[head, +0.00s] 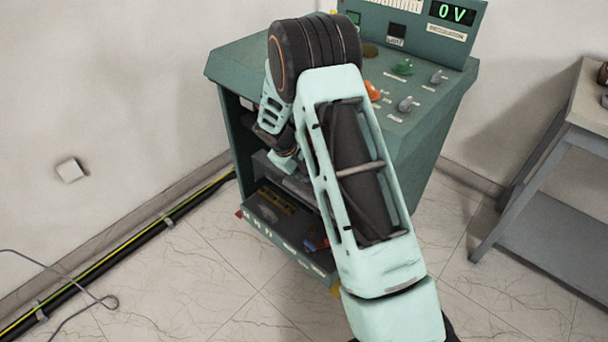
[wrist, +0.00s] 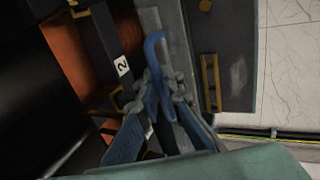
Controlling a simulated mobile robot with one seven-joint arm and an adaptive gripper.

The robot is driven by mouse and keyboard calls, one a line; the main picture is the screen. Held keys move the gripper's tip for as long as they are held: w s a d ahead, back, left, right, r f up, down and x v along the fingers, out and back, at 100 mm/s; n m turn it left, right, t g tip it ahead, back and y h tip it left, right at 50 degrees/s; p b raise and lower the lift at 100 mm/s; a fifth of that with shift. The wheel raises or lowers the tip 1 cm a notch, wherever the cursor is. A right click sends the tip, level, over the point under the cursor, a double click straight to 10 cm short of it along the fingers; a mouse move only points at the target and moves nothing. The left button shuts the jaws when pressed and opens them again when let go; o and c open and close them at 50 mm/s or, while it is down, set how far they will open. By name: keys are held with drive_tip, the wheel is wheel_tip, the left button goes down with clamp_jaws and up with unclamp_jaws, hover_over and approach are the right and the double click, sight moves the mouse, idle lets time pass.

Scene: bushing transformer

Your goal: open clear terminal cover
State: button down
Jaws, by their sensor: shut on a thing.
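My gripper (wrist: 160,92) is inside the open front of the green cabinet (head: 440,130). In the wrist view its two fingers come together around a blue curved strip (wrist: 153,47) that sticks out past the fingertips. I cannot tell whether this strip is part of the clear terminal cover. No clear panel stands out in either view. In the head view my arm hides the fingers and much of the cabinet's inside.
A fold-down dark panel (head: 267,212) lies at the cabinet's lower front; it also shows in the wrist view (wrist: 236,75). Orange-brown parts and a label "2" (wrist: 122,65) are close left of the fingers. A grey table (head: 530,205) stands right. Cables run along the left wall.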

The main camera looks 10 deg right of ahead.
drive_tip(key=c, duration=2.4)
unclamp_jaws()
drive_tip(key=shift+r, duration=0.15)
drive_tip(key=v, duration=1.1)
drive_tip(key=shift+r, duration=0.35)
drive_tip(key=shift+s+a, duration=0.1)
